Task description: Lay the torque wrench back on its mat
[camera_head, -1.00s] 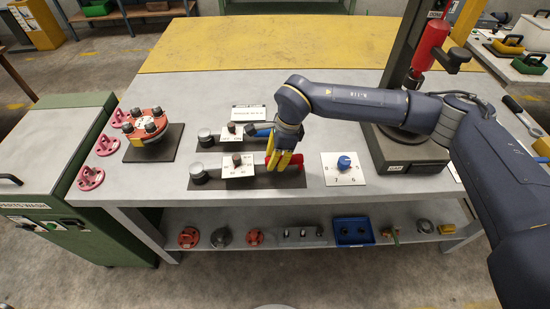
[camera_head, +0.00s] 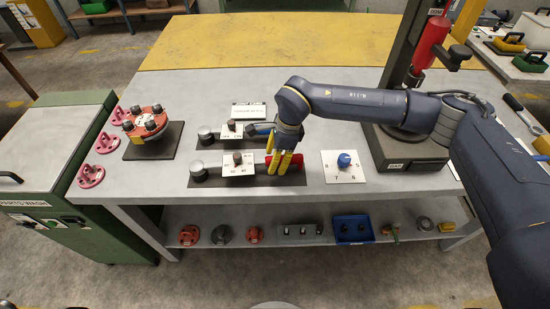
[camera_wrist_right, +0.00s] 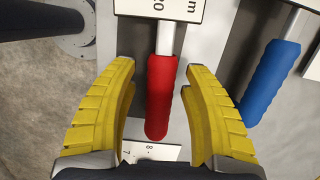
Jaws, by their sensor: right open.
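The front torque wrench has a round dark head (camera_head: 199,171), a white number plate (camera_head: 238,163) and a red handle (camera_head: 297,160). It lies along its dark mat (camera_head: 232,183). My right gripper (camera_head: 281,162) is at the red handle. In the right wrist view my right gripper (camera_wrist_right: 160,72) is open, with one yellow finger on each side of the red handle (camera_wrist_right: 160,96) and a gap to each. A second wrench with a blue handle (camera_wrist_right: 268,82) lies behind, on its own mat; its round head (camera_head: 206,136) shows in the head view. My left gripper is out of view.
A white dial plate with a blue knob (camera_head: 344,160) is right of the mat. A press-like stand (camera_head: 409,158) rises beyond it. A red flanged spool (camera_head: 146,124) and several pink pegged pieces (camera_head: 91,176) are at the left. The bench's front strip is clear.

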